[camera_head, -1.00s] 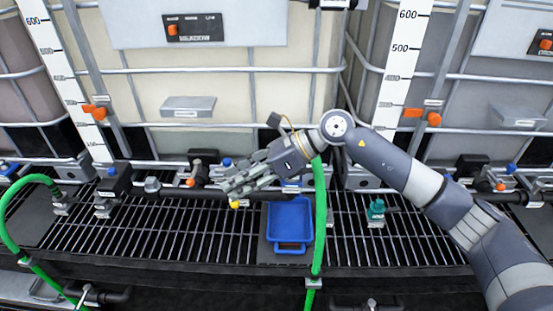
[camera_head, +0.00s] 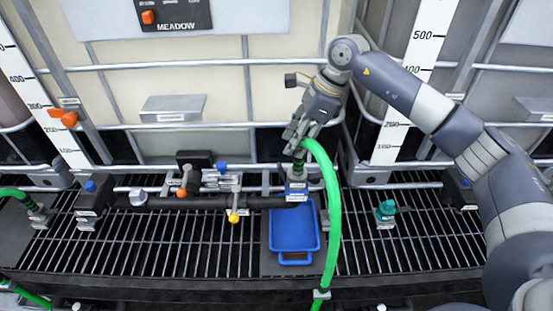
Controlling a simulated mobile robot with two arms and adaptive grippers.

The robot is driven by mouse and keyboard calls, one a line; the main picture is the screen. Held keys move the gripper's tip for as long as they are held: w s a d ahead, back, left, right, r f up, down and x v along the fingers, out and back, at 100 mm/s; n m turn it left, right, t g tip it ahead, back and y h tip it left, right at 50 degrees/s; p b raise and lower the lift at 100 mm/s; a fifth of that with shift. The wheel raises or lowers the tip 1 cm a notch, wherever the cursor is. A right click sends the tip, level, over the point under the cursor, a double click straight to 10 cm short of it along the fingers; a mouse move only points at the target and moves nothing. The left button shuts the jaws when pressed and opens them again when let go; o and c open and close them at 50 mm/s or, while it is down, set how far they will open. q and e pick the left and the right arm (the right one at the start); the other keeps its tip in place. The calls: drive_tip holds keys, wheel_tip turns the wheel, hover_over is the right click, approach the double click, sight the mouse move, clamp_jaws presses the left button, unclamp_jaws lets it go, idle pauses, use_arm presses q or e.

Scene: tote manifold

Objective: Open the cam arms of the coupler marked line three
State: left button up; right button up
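A coupler (camera_head: 297,180) with a dark upper part and a small white label sits on the black pipe, above a blue tray. Its label is too small to read, so I cannot tell whether it is line three. A green hose (camera_head: 331,200) arches from the coupler's top and runs down in front of the grating. My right gripper (camera_head: 296,141) points down just above the coupler, with its fingers close to the hose's upper end. I cannot tell whether they touch it or how far they are spread. The cam arms are not clear. My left gripper is not in view.
The blue tray (camera_head: 294,253) rests on the grating (camera_head: 175,245). A yellow-knobbed valve (camera_head: 233,214) stands left of the coupler, and a teal fitting (camera_head: 386,210) stands to the right. Another green hose meets a coupler (camera_head: 38,214) at far left. Caged totes stand behind.

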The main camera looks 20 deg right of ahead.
sight(280, 167)
drive_tip(key=p+x, duration=0.1)
drive_tip(key=x, duration=0.2)
drive_tip(key=s+p+x, duration=0.1)
drive_tip(key=x, duration=0.1)
drive_tip(key=shift+w+a+f+p, duration=0.1)
drive_tip(key=shift+a+f+p, duration=0.15)
drive_tip(key=shift+p, duration=0.1)
drive_tip(key=x, duration=0.1)
drive_tip(key=p+x, duration=0.1)
drive_tip(key=shift+w+a+f, duration=0.15)
drive_tip(key=shift+w+f, duration=0.1)
drive_tip(key=shift+f, duration=0.1)
drive_tip(key=shift+a+f, duration=0.25)
drive_tip(key=shift+f, duration=0.65)
drive_tip(key=shift+w, duration=0.1)
drive_tip(key=shift+c, duration=0.3)
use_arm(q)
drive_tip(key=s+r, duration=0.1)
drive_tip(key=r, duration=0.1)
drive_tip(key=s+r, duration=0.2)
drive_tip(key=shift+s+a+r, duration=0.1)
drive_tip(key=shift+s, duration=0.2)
use_arm(e)
clamp_jaws()
